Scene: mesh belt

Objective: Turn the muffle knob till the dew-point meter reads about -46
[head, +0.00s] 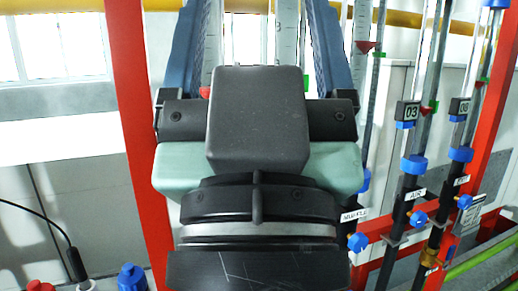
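My gripper (258,8) fills the middle of the head view, with its two blue fingers wide apart and pointing up and away. Nothing shows held between them; gauge tubes stand behind the gap. The muffle knob (357,242) is a small blue knob just right of my gripper's body, below a white label (353,214) that seems to read MUFFLE. My fingers are well apart from it, up and to the left. The lower part of its tube is partly hidden by my gripper. No dew-point meter display can be made out.
Similar blue knobs stand to the right, one (418,218) under an AIR label and one (463,201) farther right. Red frame posts (138,130) flank the tubes. A yellow pipe (400,18) crosses above. A blue cap (132,277) and red cap (40,285) sit lower left.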

